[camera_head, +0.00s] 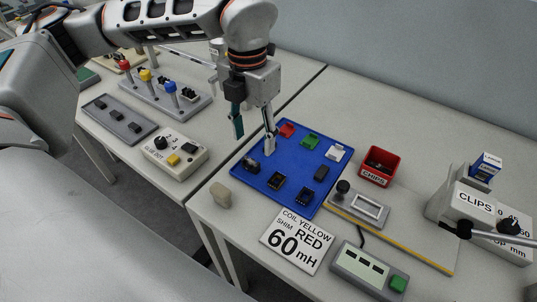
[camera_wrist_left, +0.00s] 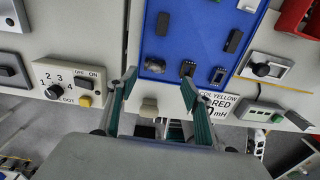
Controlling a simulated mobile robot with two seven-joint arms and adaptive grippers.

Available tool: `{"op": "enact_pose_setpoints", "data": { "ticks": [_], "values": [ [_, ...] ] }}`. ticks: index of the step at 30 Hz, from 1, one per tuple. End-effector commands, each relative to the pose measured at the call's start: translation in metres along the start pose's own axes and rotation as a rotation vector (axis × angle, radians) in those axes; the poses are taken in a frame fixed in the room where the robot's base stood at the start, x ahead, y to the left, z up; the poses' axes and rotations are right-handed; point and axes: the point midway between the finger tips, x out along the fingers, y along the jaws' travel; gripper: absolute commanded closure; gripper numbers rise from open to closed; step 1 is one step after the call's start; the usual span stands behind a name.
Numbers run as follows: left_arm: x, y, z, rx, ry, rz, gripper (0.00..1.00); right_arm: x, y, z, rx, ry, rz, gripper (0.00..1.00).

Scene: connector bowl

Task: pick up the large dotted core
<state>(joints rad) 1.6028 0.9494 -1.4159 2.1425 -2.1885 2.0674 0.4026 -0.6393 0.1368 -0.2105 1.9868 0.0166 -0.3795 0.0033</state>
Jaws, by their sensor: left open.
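Several small dark parts lie on the blue mat (camera_head: 262,187). A dark rounded part (camera_head: 251,165) is near its left edge, and it also shows in the left wrist view (camera_wrist_left: 155,65). Beside it are a dark part (camera_head: 275,180) and another (camera_head: 304,196) along the front, with a dark block (camera_head: 321,173) at the right. I cannot make out dots, so I cannot tell which is the large dotted core. My left gripper (camera_head: 254,135) is open and empty above the mat's left part. It shows at the bottom of the left wrist view (camera_wrist_left: 155,92).
Red, green and white blocks (camera_head: 310,140) lie at the mat's back. A red chips bin (camera_head: 378,167), a clips dispenser (camera_head: 472,212), a label card (camera_head: 297,240) and a beige lump (camera_head: 221,195) surround it. A dial box (camera_head: 174,152) stands on the left table.

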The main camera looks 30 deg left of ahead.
Motion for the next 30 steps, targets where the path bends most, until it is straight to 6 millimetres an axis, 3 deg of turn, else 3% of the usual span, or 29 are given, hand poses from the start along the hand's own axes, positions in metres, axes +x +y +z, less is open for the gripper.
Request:
{"op": "enact_pose_setpoints", "data": {
  "ticks": [14,22,30],
  "values": [
    [0.033,0.009,-0.001,-0.019,-0.006,0.022,0.5,0.001,0.005,0.001,-0.009,0.002,0.007,0.55],
    [0.071,0.011,-0.003,-0.019,-0.005,0.021,0.5,0.002,0.005,0.006,-0.011,-0.003,0.007,0.55],
    [0.075,0.011,-0.002,-0.019,-0.01,0.021,0.5,0.003,0.006,0.004,-0.013,0.0,0.009,0.55]
  ]
}}
